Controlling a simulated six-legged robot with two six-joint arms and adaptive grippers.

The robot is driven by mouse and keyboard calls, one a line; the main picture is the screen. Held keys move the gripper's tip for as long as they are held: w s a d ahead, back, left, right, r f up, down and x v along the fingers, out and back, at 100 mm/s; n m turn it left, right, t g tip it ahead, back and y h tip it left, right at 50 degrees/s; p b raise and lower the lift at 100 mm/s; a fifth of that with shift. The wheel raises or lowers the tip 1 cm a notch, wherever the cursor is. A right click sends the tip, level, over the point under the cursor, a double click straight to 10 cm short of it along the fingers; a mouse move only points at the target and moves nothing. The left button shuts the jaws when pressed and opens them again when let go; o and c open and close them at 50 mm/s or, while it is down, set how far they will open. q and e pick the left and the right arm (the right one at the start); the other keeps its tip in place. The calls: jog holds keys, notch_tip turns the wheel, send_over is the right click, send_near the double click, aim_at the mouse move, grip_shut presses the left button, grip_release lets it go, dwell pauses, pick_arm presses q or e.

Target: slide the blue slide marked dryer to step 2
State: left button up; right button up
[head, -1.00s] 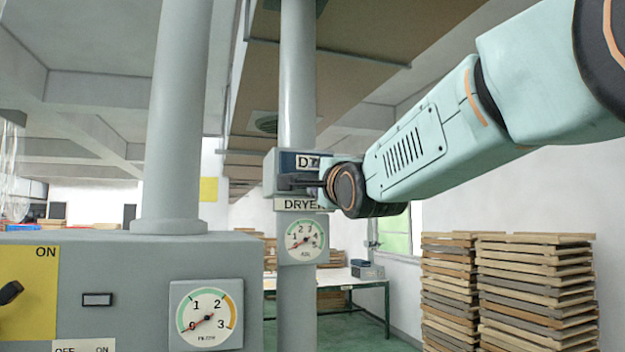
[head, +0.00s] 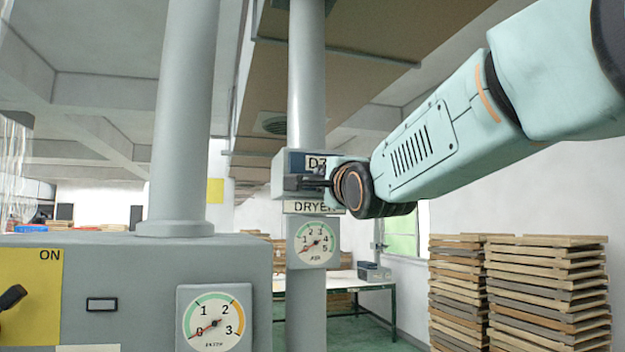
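A grey box on the round post carries a dark blue piece (head: 297,162) with a label that begins with D; my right arm hides the rest of the label. A plate reading DRYER (head: 312,207) sits just below the box. My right gripper (head: 300,183) is at the front of this box, its dark fingers side-on and low against the blue piece. Whether the fingers touch or hold anything, and the gap between them, cannot be made out. The slide's step marks are not visible. My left gripper is not in view.
A round gauge (head: 315,243) hangs below the DRYER plate. A grey cabinet (head: 140,262) with a yellow ON panel (head: 30,290) and a gauge (head: 213,318) fills the lower left. Stacked wooden trays (head: 548,290) stand at right. A table (head: 345,284) stands behind.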

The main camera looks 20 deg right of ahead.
grip_shut()
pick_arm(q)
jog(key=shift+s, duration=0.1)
